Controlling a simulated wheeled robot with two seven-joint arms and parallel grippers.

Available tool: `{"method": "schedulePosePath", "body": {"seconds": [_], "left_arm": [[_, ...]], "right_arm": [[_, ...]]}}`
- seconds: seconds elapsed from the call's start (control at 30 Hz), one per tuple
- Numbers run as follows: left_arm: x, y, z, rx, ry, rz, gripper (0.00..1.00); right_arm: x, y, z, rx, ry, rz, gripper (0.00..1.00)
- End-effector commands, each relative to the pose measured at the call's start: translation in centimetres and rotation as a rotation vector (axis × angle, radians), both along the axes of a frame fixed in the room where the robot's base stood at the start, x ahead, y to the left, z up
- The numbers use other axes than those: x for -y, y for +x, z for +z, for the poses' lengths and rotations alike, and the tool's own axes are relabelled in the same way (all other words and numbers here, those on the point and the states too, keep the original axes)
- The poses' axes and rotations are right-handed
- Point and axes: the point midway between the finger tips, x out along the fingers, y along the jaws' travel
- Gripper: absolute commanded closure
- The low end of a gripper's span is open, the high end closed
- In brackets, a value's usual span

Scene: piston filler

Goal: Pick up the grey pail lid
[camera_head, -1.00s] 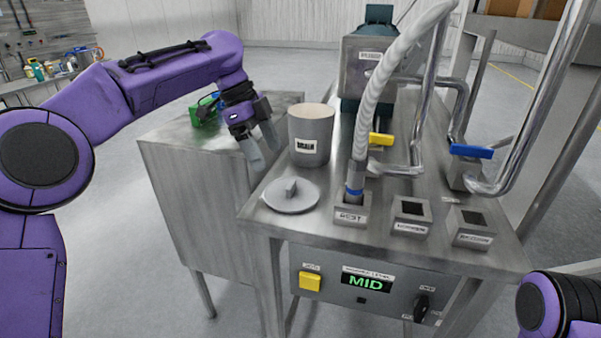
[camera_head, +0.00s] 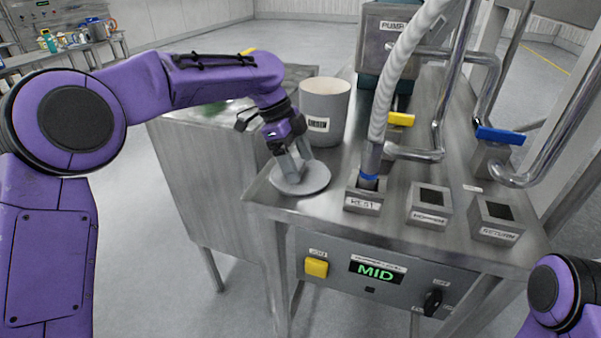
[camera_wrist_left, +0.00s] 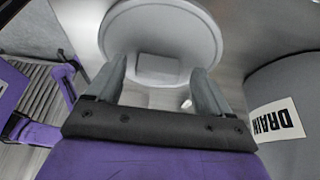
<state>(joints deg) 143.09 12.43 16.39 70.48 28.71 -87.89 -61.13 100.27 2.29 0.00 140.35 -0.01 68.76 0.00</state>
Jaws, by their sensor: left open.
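The grey pail lid (camera_head: 308,178) is a round disc lying flat on the steel table, at its left front corner. My left gripper (camera_head: 298,172) is right over the lid, pointing down, with its fingers around the raised handle. In the left wrist view the open fingers (camera_wrist_left: 156,75) stand on either side of the lid's block-shaped handle (camera_wrist_left: 157,66), with gaps on both sides. The lid's rim (camera_wrist_left: 213,40) also shows there. Of my right arm only a purple link shows at the lower right; its gripper is out of view.
The grey DRAIN pail (camera_head: 325,108) stands just behind the lid, close to my left gripper. The REST socket (camera_head: 364,197) with the hose (camera_head: 392,90) is to the right, then the HOPPER (camera_head: 429,204) and RETURN (camera_head: 495,220) sockets. A MID display panel (camera_head: 376,272) is below.

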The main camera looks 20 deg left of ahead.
Motion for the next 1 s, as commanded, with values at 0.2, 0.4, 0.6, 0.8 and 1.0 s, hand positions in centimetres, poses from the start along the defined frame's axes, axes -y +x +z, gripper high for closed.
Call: {"method": "schedulePosePath", "body": {"seconds": [0.2,0.4,0.6,0.8,1.0], "left_arm": [[0.0,0.0,0.1,0.0,0.0,0.0,0.42],[0.0,0.0,0.0,0.0,0.0,0.0,0.8],[0.0,0.0,0.0,-0.001,0.0,0.0,0.8],[0.0,0.1,1.8,0.002,-0.002,0.001,0.8],[0.7,-2.6,6.4,0.006,-0.003,-0.002,0.8]], "right_arm": [[0.0,0.0,0.0,0.0,0.0,0.0,0.57],[0.0,0.0,0.0,0.0,0.0,0.0,0.57],[0.0,0.0,0.0,0.0,0.0,0.0,0.57],[0.0,0.0,-0.2,0.0,0.0,0.0,0.57],[0.0,0.0,-0.9,0.0,0.0,0.0,0.57]]}}
